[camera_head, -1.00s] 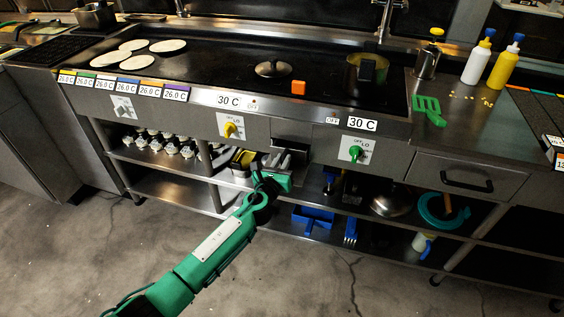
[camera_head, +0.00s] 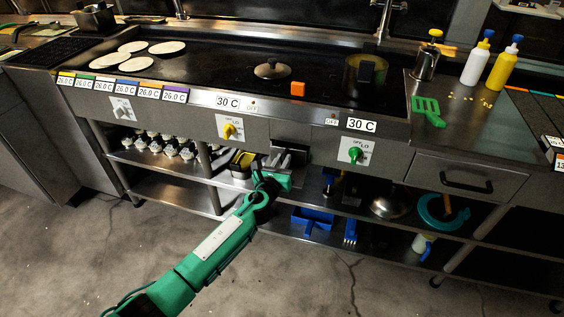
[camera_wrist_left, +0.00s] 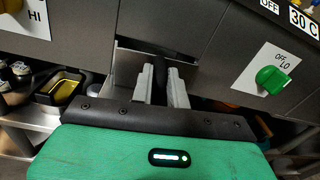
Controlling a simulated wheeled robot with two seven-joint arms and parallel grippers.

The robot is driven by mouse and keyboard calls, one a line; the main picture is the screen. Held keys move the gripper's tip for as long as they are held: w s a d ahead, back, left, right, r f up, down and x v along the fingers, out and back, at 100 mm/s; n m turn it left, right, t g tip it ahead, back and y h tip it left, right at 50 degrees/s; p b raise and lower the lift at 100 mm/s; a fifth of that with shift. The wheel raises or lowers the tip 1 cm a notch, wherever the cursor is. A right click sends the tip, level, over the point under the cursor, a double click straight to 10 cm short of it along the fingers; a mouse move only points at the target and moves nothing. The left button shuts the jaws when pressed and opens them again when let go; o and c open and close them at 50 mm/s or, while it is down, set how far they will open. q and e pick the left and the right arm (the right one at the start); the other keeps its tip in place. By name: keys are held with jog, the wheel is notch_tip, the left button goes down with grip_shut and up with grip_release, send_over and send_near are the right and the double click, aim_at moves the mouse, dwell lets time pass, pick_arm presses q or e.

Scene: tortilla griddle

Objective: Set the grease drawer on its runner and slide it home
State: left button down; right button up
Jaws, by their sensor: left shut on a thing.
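The grease drawer (camera_head: 291,143) is a steel box at the gap in the griddle's front panel, between the yellow knob and the green knob. In the left wrist view its steel front (camera_wrist_left: 128,68) shows behind the fingers, with a dark upright handle (camera_wrist_left: 160,70) between them. My left gripper (camera_head: 281,160) is shut on this handle; its two pale fingers (camera_wrist_left: 162,88) stand on either side. The drawer looks roughly lined up with the gap. The runner is hidden, so I cannot tell whether the drawer rests on it. My right gripper is not in view.
The shelf below holds a dark pan with yellow contents (camera_head: 243,160), left of the gripper, and a blue tray (camera_head: 312,216) lower right. The yellow knob (camera_head: 230,130) and green knob (camera_head: 355,154) stick out on either side. The floor (camera_head: 320,285) in front is clear.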

pick_arm(q)
jog(key=shift+b+x, duration=0.5)
jog(key=shift+x, duration=0.8)
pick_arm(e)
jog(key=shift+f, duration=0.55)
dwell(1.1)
pick_arm(q)
jog(key=c, duration=1.3)
grip_release()
jog(key=p+v, duration=0.1)
jog(key=v, duration=0.1)
jog(key=shift+s+a, duration=0.2)
jog(key=shift+s, duration=0.1)
jog(key=shift+p+v, duration=0.9)
jog(key=shift+v, duration=4.75)
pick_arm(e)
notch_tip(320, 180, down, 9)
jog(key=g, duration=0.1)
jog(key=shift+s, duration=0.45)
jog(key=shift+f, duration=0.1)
